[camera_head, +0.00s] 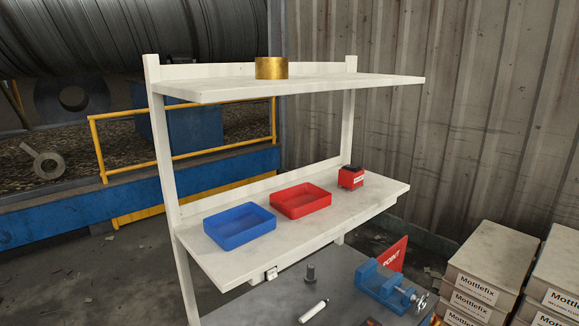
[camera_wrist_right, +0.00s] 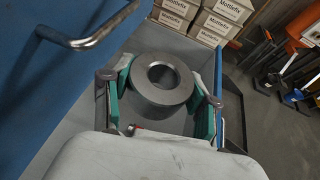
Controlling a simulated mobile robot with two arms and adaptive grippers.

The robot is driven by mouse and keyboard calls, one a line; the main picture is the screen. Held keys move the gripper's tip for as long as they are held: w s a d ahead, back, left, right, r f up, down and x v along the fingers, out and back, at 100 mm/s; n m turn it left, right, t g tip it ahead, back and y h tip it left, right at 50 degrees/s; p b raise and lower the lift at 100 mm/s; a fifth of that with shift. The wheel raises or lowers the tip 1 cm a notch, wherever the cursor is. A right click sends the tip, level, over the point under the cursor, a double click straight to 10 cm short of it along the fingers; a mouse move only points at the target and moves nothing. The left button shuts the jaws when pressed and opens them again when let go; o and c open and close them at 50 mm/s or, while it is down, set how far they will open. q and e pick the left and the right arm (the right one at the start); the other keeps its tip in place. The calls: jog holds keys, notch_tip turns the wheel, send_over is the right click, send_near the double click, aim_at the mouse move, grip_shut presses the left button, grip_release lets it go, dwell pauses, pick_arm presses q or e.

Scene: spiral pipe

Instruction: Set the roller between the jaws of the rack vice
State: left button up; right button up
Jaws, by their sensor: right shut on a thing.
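A thick grey metal ring with a round hole, which I take to be the roller (camera_wrist_right: 147,92), shows in the right wrist view. My right gripper (camera_wrist_right: 160,88) is shut on it, with teal-padded fingers on both sides. The blue vice (camera_head: 385,285) stands on the grey bench top at the lower right of the head view, below the rack. No roller is visible between its jaws, though its lower edge is near the frame's bottom. My left gripper is in neither view, and the head view shows neither gripper clearly.
The white rack's lower shelf (camera_head: 292,238) holds a blue tray (camera_head: 240,239), a red tray (camera_head: 301,213) and a red block (camera_head: 351,177). A brass cylinder (camera_head: 271,68) stands on top. A dark peg (camera_head: 311,273) and white cylinder (camera_head: 313,311) are left of the vice. Boxes (camera_head: 490,262) stand right.

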jog(key=a+r+n+t+y, duration=0.1)
jog(key=a+r+n+y, duration=0.1)
jog(key=r, duration=0.7)
jog(key=a+r+n+y, duration=0.2)
jog(key=r+n+y, duration=0.1)
jog(key=r, duration=0.6)
jog(key=a+r+n+t+y, duration=0.1)
jog(key=a+r+n+y, duration=0.1)
jog(key=r, duration=0.6)
jog(key=shift+a+r+n+t+y, duration=0.3)
jog(key=shift+r+y, duration=0.1)
jog(key=shift+y, duration=0.4)
jog(key=shift+w+d, duration=0.15)
notch_tip(320, 180, down, 6)
jog(key=b, duration=0.6)
jog(key=shift+d+f, duration=0.1)
jog(key=shift+f, duration=0.05)
